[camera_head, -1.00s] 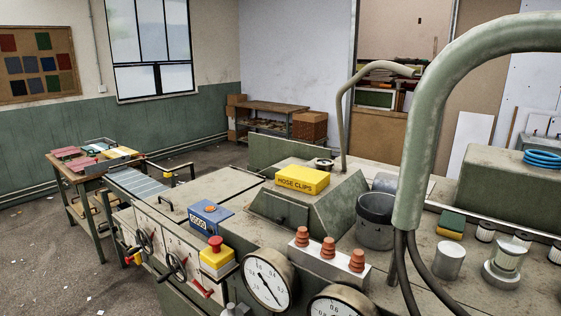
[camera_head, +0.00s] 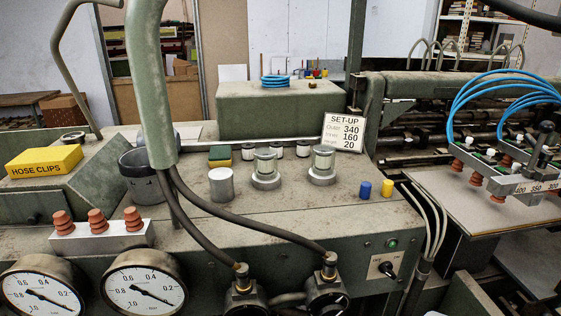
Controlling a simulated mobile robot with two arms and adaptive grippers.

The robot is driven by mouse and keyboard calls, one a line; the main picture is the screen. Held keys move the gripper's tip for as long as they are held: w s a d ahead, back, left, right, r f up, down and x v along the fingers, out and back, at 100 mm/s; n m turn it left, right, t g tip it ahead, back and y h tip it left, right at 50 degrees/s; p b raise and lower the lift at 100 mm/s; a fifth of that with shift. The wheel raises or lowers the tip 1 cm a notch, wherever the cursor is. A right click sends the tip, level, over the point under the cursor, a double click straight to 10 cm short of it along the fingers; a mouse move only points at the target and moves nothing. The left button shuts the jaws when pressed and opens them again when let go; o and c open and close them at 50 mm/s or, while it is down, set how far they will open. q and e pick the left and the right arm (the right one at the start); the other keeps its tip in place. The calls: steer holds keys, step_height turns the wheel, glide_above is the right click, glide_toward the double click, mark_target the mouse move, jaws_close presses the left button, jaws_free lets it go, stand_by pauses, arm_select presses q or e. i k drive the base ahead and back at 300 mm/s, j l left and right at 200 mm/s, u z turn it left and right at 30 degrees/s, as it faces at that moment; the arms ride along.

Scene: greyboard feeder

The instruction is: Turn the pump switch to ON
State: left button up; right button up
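A black rotary knob on a pale plate (camera_head: 386,268) sits on the front face of the green machine at the lower right. It looks like the pump switch, but its lettering is too small to read. The knob's handle slants, and I cannot tell which position it marks. A small green lamp or button (camera_head: 392,244) is just above the plate. Neither of my grippers shows in this view.
Two pressure gauges (camera_head: 144,290) stand at the lower left. Black hoses (camera_head: 245,215) run down to fittings left of the switch. Pale cables (camera_head: 436,225) hang close to its right. A set-up card (camera_head: 343,133), jars and a yellow hose clips box (camera_head: 45,160) stand on top.

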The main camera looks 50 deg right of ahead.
mark_target(386, 268)
steer(key=z, duration=2.2)
